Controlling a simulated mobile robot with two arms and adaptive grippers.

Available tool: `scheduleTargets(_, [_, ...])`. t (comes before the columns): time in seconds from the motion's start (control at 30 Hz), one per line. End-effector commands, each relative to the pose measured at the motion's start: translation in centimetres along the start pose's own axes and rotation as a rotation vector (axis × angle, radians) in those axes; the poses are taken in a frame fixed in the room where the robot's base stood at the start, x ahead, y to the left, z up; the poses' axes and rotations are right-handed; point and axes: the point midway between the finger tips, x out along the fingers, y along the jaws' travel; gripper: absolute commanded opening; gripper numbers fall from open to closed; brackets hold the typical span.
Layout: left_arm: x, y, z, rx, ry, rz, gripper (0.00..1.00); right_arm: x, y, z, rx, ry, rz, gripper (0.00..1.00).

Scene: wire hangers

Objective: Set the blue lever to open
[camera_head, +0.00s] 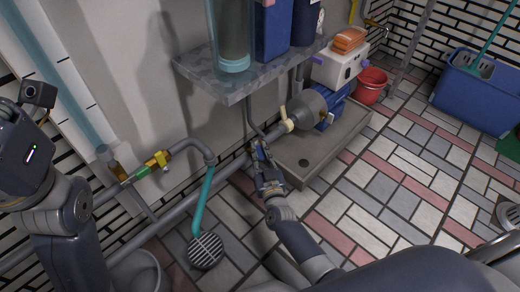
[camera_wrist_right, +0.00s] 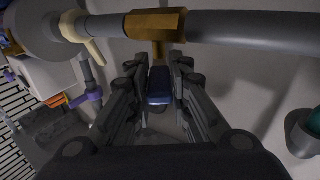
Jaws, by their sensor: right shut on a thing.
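The blue lever (camera_wrist_right: 159,86) sits on the stem of a brass valve (camera_wrist_right: 155,24) in a grey pipe (camera_wrist_right: 240,26). In the right wrist view the lever points from the valve towards my gripper and looks crosswise to the pipe. My right gripper (camera_wrist_right: 160,88) is shut on it, with a finger on each side. In the head view my right gripper (camera_head: 262,160) is at the pipe below the shelf and hides most of the lever and valve. My left arm shows at the left edge of the head view, but its fingers are out of frame.
A shelf (camera_head: 238,84) with containers hangs above my right gripper. A pump (camera_head: 305,108) stands on a grey plinth (camera_head: 335,148) beside it. Another valve with a yellow part (camera_head: 158,159) is on the pipework to the left.

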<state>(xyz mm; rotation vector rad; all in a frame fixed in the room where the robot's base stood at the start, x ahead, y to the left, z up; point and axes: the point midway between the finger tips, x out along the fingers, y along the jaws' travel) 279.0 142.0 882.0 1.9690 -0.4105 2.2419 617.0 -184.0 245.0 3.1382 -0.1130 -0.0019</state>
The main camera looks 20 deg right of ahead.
Motion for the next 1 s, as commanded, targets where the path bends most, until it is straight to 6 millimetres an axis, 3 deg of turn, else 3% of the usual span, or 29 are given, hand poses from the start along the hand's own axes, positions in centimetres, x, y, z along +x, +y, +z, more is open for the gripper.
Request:
scheduleTargets(0.3, [-0.54,-0.23,0.55,-0.005,-0.033,-0.014,0.00,-0.04,-0.33,-0.03,0.003,0.000,0.095,0.00])
scheduleTargets(0.77, [-0.68,-0.22,0.57,-0.006,-0.036,-0.015,0.00,-0.01,-0.27,0.07,0.002,0.000,0.107,0.00])
scheduleTargets(0.8, [-0.68,-0.22,0.57,-0.006,-0.036,-0.015,0.00,-0.01,-0.27,0.07,0.002,0.000,0.106,0.25])
scheduleTargets(0.87, [-0.68,-0.22,0.58,-0.006,-0.036,-0.015,0.00,0.00,-0.26,0.06,0.002,0.000,0.106,0.38])
scheduleTargets(1.0, [-0.68,-0.22,0.58,-0.006,-0.036,-0.015,0.00,0.01,-0.22,0.05,0.002,0.000,0.107,0.38])
